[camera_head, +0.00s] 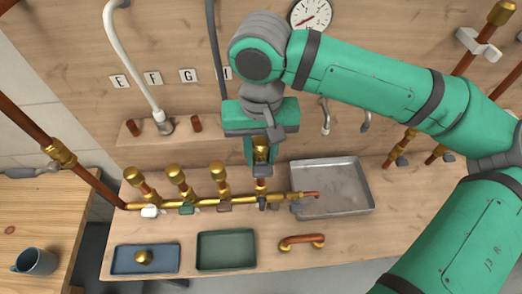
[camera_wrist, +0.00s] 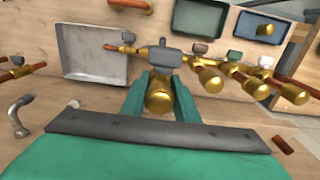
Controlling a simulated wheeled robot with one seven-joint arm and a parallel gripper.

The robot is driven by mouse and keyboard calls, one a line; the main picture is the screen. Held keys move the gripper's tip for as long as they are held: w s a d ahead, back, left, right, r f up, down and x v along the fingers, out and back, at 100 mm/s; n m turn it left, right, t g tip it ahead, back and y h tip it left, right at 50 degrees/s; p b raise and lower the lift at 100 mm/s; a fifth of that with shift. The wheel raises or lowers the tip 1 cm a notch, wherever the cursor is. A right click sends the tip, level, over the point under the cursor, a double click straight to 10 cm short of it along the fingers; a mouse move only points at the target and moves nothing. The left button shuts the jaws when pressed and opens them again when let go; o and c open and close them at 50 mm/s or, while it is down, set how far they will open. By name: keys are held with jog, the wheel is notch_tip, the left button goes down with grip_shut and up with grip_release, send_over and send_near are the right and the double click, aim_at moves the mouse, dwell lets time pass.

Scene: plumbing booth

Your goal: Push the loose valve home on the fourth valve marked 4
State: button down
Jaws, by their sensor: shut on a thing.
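A brass manifold (camera_head: 240,198) runs along the bench with a row of upright brass-capped valves. The first (camera_head: 132,177), second (camera_head: 175,172) and third (camera_head: 217,170) from the left stand free. The fourth valve (camera_head: 262,152), rightmost, stands on a copper stem above the manifold. My gripper (camera_head: 260,160) points down and is shut on this valve's brass top. In the wrist view the brass cap (camera_wrist: 160,100) sits between the green fingers, with a grey block (camera_wrist: 160,56) beyond it. No number 4 is readable. I cannot tell how deep the valve sits.
A metal tray (camera_head: 350,203) lies right of the manifold. In front are a blue tray (camera_head: 120,262) holding a brass piece (camera_head: 143,257), a green tray (camera_head: 227,236) and a copper elbow (camera_head: 302,241). A white curved spout (camera_head: 130,55) and a dark vertical pipe (camera_head: 214,50) stand behind.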

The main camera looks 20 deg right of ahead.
aim_at(261, 143)
jog(key=shift+f, duration=1.45)
jog(key=c, duration=1.3)
grip_release()
notch_tip(261, 143, up, 11)
jog(key=shift+f, duration=0.1)
jog(key=shift+r, duration=3.05)
